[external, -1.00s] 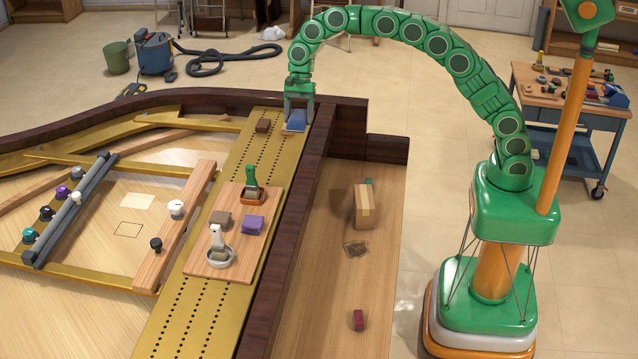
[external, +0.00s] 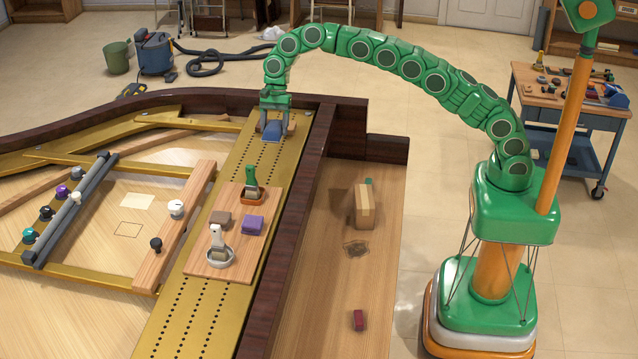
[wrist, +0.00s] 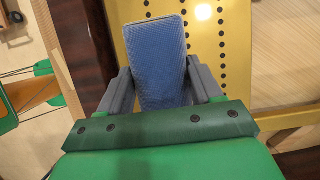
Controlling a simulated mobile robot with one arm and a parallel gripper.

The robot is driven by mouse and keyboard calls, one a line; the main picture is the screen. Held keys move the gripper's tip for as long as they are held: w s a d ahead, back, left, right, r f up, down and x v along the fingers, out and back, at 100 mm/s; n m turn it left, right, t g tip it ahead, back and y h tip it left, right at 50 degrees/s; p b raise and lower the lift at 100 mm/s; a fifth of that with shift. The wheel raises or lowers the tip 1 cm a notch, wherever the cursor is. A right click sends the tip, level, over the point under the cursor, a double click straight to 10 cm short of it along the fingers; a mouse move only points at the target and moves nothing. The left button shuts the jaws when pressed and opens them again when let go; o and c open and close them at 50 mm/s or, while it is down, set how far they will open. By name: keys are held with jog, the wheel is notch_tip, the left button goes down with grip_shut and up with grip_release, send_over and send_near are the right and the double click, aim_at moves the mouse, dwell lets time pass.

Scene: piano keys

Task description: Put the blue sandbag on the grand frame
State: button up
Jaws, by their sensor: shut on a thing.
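My gripper (external: 274,127) is shut on the blue sandbag (external: 271,134) at the far end of the gold grand frame (external: 196,318). In the wrist view the blue sandbag (wrist: 158,55) sits between the two grey fingers of my gripper (wrist: 162,85). It is over or on the gold perforated strip of the frame (wrist: 228,50). I cannot tell whether the bag touches the frame. The gripper hides the spot where a small brown block lay earlier.
A dark wooden rim (external: 290,235) runs along the frame. A cardboard-coloured box (external: 363,207) lies on the wooden ledge.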

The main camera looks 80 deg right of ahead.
aim_at(265, 155)
jog(key=shift+w+a+f, duration=0.1)
jog(key=shift+w+f, duration=1.45)
jog(key=shift+f, duration=0.25)
jog(key=shift+w+f, duration=0.25)
jog(key=shift+f, duration=0.05)
jog(key=shift+f, duration=1.5)
jog(key=o, duration=1.5)
jog(key=shift+f, duration=0.15)
jog(key=shift+c, duration=0.2)
